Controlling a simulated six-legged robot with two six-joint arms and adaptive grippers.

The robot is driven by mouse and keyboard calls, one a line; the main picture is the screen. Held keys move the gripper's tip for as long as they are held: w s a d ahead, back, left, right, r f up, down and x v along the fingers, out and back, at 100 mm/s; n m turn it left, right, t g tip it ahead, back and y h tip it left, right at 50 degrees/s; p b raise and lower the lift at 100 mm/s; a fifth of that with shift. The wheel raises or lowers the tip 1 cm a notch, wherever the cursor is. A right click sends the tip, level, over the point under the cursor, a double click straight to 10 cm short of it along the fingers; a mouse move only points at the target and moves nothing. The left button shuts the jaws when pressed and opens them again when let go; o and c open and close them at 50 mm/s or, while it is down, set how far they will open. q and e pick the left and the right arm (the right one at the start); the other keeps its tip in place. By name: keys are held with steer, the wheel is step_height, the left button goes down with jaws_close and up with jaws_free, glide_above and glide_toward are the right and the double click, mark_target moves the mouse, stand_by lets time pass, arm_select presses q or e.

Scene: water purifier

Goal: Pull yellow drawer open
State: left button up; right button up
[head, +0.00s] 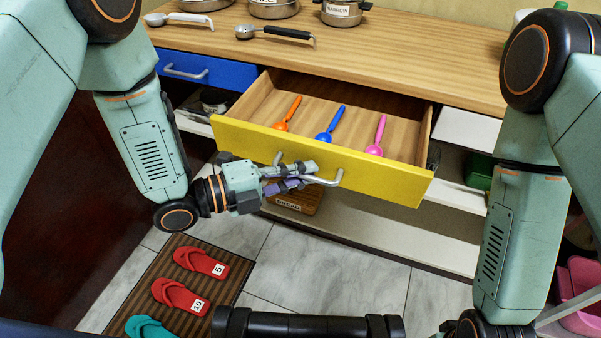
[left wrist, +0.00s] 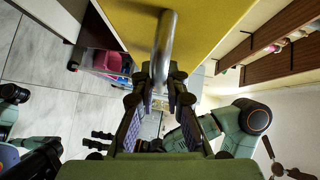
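The yellow drawer (head: 385,182) stands pulled out of the counter, its wooden inside showing. An orange spoon (head: 288,113), a blue spoon (head: 331,125) and a pink spoon (head: 377,136) lie in it. My left gripper (head: 302,176) is at the drawer's silver handle (head: 330,181). In the left wrist view, the handle bar (left wrist: 165,40) runs between the left fingertips (left wrist: 160,80), which close in on both sides of it. The yellow front (left wrist: 205,22) is just beyond. My right arm hangs at the right of the head view; its gripper's finger state is unclear.
A shut blue drawer (head: 208,70) is left of the yellow one. Pots and measuring spoons stand on the wooden counter (head: 385,55). A white shelf (head: 400,233) lies below. Red slippers (head: 180,297) lie on a striped mat (head: 215,248).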

arm_select(q)
steer(key=shift+o, duration=0.3)
steer(key=shift+a, duration=0.15)
steer(key=shift+s+a, duration=0.15)
steer(key=shift+a, duration=0.2)
steer(key=v, duration=1.1)
steer(key=shift+s, duration=0.1)
stand_by(0.3)
